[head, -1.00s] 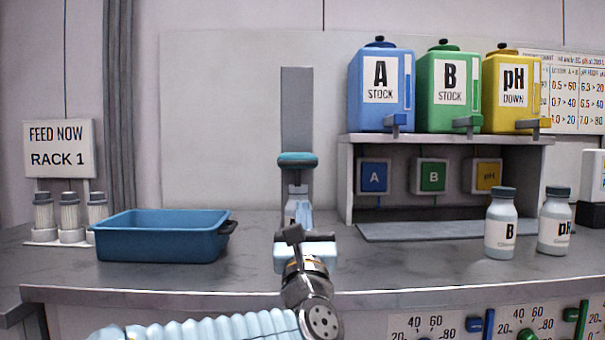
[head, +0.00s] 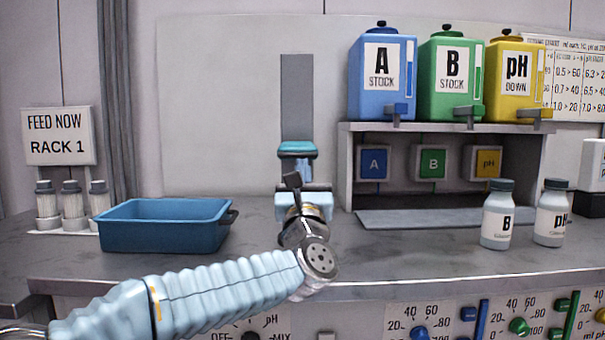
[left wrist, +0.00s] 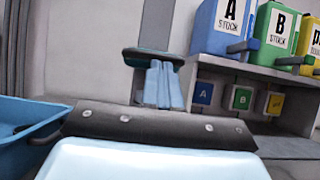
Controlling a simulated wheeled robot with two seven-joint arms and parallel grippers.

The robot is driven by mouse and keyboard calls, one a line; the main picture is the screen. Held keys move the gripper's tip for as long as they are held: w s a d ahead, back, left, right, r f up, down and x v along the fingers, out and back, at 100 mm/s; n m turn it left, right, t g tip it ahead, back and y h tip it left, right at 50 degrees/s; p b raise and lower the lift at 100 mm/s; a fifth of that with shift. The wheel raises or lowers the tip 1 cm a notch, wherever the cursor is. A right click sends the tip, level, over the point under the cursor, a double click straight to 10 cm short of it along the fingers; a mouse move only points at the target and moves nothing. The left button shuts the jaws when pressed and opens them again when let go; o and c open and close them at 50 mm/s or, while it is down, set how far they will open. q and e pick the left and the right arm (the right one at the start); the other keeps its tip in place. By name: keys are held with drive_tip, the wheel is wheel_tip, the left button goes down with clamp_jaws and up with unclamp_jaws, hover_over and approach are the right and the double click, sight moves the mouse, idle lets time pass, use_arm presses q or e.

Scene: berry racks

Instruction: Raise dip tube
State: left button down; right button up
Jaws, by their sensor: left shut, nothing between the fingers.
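A grey upright post (head: 297,95) stands at the back of the counter, with a teal-topped dark crosspiece (head: 297,149) across it; I take this as the dip tube's handle. It also shows in the left wrist view (left wrist: 152,57). My left gripper (head: 305,165) is in front of the post, just below the crosspiece. Its light blue fingers (left wrist: 163,70) are together and empty, their tips overlapping the crosspiece's lower edge in the left wrist view. I cannot tell whether they touch it. The post's lower part is hidden behind my gripper. My right gripper is out of view.
A blue tray (head: 165,240) stands to the left, beside the rack sign (head: 58,137). To the right, a grey shelf (head: 440,127) carries blue, green and yellow tanks. Bottle B (head: 497,225) and the pH bottle (head: 551,222) stand at the counter's right.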

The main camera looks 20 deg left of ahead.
use_arm(q)
wheel_tip(320, 180, up, 17)
drive_tip(key=p, duration=0.5)
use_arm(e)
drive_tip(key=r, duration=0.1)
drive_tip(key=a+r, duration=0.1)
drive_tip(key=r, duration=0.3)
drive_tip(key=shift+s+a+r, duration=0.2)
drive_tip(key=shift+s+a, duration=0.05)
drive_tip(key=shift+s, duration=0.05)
use_arm(q)
drive_tip(key=shift+f, duration=0.1)
drive_tip(key=w+f+b+v, duration=0.1)
drive_tip(key=f+b+v, duration=0.1)
drive_tip(key=b+v, duration=0.7)
drive_tip(key=v, duration=0.3)
drive_tip(key=shift+s+f, duration=0.15)
drive_tip(key=shift+f, duration=0.3)
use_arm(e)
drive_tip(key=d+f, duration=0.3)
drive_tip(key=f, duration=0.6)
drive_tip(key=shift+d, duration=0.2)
use_arm(q)
drive_tip(key=shift+a, duration=0.1)
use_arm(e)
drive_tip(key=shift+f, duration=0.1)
